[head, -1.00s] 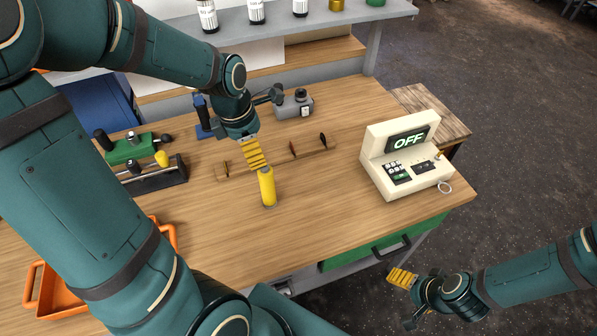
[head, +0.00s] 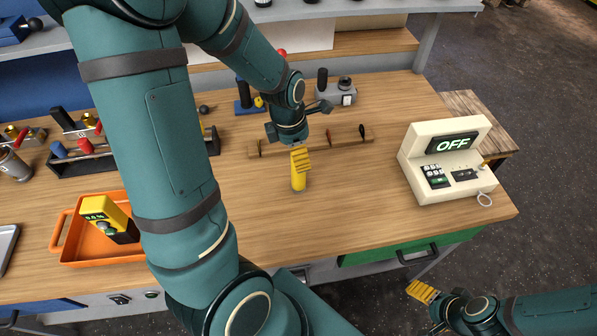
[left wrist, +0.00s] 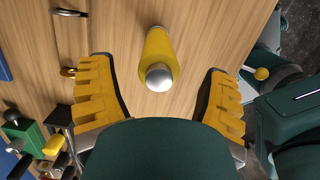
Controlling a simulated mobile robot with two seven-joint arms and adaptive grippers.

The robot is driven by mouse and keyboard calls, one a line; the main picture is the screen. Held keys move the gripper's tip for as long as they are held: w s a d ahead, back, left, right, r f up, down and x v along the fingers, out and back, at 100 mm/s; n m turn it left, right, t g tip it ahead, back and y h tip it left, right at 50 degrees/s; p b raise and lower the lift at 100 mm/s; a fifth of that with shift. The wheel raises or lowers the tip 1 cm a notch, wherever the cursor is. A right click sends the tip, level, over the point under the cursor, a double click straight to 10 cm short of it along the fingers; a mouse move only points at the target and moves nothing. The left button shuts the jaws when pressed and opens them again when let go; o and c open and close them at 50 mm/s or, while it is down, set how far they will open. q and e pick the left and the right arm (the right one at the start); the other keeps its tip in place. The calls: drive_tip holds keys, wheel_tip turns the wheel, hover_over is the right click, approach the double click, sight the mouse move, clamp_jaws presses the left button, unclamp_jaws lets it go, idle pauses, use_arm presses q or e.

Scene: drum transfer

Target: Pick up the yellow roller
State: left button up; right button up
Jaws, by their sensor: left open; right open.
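The yellow roller (head: 298,181) stands on the wooden table, partly covered by my left gripper in the head view. In the left wrist view the roller (left wrist: 160,52) shows as a yellow cylinder with a silver rounded end, in the gap between the fingers and beyond their tips. My left gripper (left wrist: 160,85) is open and empty; its yellow fingers stand apart on either side, not touching the roller. My right gripper (head: 422,292) is open and empty, low at the right, off the table's front edge.
A wooden rack (head: 345,138) lies just behind the roller. A cream control box (head: 420,160) reading OFF stands at the table's right. An orange tray (head: 75,243) holding a yellow meter (head: 106,215) is at the left. The tabletop around the roller's front is clear.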

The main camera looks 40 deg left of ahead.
use_arm(q)
drive_tip(key=f, duration=0.3)
drive_tip(key=shift+w+d+f+b, duration=0.1)
drive_tip(key=shift+w+f+b, duration=0.2)
drive_tip(key=shift+b, duration=0.1)
drive_tip(key=shift+s, duration=0.1)
clamp_jaws()
